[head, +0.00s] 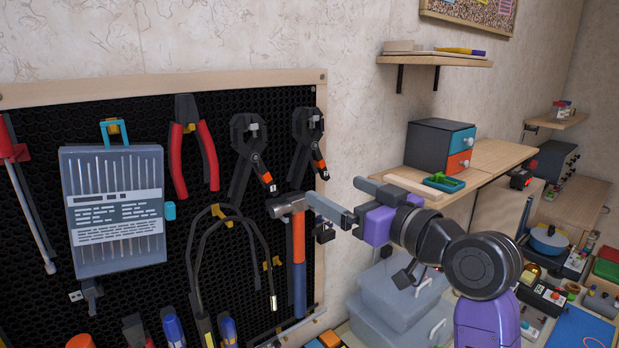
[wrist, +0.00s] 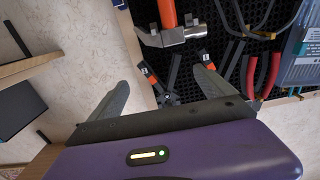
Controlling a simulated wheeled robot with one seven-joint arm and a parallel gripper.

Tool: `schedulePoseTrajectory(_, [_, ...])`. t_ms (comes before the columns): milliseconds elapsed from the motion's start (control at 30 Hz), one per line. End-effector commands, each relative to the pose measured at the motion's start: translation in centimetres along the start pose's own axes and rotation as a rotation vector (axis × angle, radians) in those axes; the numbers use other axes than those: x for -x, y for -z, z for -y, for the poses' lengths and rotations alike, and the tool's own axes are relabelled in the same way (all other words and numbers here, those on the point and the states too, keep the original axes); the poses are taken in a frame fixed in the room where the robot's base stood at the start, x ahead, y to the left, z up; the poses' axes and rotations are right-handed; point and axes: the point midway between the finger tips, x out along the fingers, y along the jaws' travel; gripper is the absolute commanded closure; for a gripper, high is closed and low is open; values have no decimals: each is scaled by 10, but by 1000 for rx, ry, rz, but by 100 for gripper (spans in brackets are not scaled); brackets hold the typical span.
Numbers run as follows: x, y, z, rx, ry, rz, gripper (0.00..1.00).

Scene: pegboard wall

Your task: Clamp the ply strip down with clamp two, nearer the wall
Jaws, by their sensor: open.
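Two black clamps with orange tips hang on the pegboard, a left one (head: 250,155) and a right one (head: 307,145). I see no label telling which is clamp two. In the wrist view, which is upside down, the right clamp (wrist: 157,80) shows between my fingers, and the left clamp (wrist: 203,58) is by the right-hand finger. My gripper (head: 332,190) is open and empty, in front of the board's right edge, below the right clamp and apart from it as far as I can tell.
A hammer (head: 298,250) hangs close to my left fingertip. Red pliers (head: 195,145), a bit case (head: 115,210) and looped cable (head: 222,240) fill the board. A wooden bench (head: 505,155) with a drawer box (head: 440,145) is at right, and a shelf (head: 435,61) above.

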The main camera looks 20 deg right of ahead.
Motion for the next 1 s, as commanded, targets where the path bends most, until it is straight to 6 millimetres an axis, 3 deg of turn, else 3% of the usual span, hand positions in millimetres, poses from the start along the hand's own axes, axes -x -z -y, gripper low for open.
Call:
schedulePoseTrajectory(700, [-75, 0, 0, 0, 1, 0, 7])
schedulePoseTrajectory(1000, [-89, 0, 0, 1, -1, 0, 7])
